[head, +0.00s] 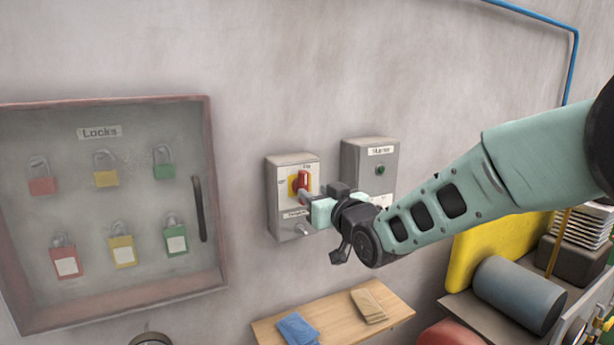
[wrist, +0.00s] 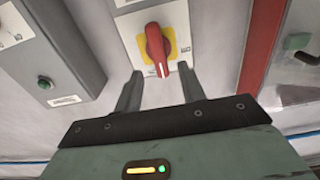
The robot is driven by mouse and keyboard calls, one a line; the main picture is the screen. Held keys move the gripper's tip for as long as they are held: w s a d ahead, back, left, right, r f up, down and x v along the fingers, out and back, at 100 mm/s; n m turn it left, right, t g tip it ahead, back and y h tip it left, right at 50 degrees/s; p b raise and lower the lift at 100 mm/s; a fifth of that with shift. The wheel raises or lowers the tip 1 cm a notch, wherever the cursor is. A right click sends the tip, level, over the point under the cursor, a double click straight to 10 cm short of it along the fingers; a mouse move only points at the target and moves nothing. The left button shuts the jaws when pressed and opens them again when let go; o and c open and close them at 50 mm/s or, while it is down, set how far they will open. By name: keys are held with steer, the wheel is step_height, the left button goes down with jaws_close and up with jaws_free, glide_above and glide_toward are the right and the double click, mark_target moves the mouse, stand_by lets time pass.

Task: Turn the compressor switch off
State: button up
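The switch box (head: 284,212) is a grey wall box with a light front plate. Its red rotary knob (head: 302,181) sits on a yellow square. In the wrist view the knob (wrist: 155,46) stands nearly upright, its white-marked end towards my gripper. In the head view the knob also looks about vertical, with small lettering above it that is hard to read. My gripper (wrist: 160,70) is open and empty, its two fingers apart on either side of the knob's near end. In the head view my gripper (head: 308,196) is just in front of the box and partly covers it. Contact cannot be told.
A second grey box (head: 354,160) with a green button (head: 380,170) is close on the right. A glazed lock cabinet (head: 105,210) with several padlocks hangs on the left. A wooden shelf (head: 335,322) with blue and tan cloths is below. The wall above is clear.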

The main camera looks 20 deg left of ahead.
mark_target(306, 187)
steer(key=shift+p+x, duration=1.05)
steer(key=shift+x, duration=1.55)
steer(key=c, duration=0.6)
